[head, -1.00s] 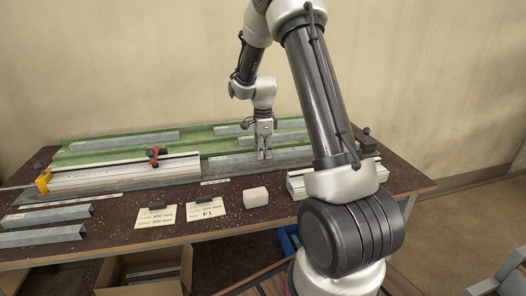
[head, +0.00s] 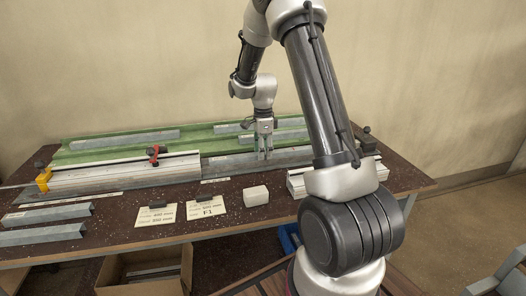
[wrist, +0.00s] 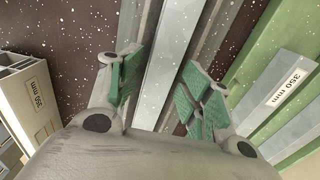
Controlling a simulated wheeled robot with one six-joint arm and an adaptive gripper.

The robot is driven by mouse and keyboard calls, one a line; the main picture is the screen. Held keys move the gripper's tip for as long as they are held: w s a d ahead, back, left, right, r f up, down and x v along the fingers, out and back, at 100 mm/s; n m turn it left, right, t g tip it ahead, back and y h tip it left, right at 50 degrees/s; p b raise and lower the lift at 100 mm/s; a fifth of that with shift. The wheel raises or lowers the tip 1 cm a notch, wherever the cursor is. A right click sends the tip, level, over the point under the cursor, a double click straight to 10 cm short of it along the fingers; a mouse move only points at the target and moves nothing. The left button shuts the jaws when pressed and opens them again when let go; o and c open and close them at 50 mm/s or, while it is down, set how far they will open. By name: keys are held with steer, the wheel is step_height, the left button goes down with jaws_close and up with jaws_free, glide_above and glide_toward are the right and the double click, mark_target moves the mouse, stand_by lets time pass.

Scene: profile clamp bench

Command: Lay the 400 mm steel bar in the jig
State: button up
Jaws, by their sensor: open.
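My gripper (head: 264,155) is open, low over the grey jig base (head: 222,167), right of the pale clamp rail (head: 125,175). In the wrist view its green-padded fingers (wrist: 162,92) stand apart, one on each side of a light grey steel bar (wrist: 172,45). The bar lies lengthwise along the grey channel. No length label shows on it, so I cannot tell from the frames that it is 400 mm. Its near end is hidden behind my gripper. A yellow stop (head: 43,177) and a red clamp (head: 154,154) sit on the left part of the jig.
Other steel bars lie on the green rack (head: 196,133) behind; one there is labelled 350 mm (wrist: 291,91). Two bars (head: 50,214) lie at front left. Two cards (head: 208,207) and a pale block (head: 256,195) stand in front. A slotted pale profile (wrist: 25,95) is close on the left in the wrist view.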

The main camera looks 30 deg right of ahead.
steer(key=s+a+r+n, duration=0.1)
steer(key=s+r+n, duration=0.15)
steer(key=r, duration=0.65)
steer(key=s+a+r+n, duration=0.1)
steer(key=s+r, duration=0.2)
steer(key=r, duration=0.6)
steer(key=s+a+r+n+t, duration=0.2)
steer(key=s+n, duration=0.7)
steer(key=s, duration=0.3)
steer(key=s+a+r+n+t, duration=0.2)
steer(key=s+n, duration=0.6)
steer(key=s, duration=0.5)
steer(key=shift+s+a+r+n, duration=0.15)
steer(key=shift+a+n, duration=0.2)
steer(key=shift+a, duration=0.25)
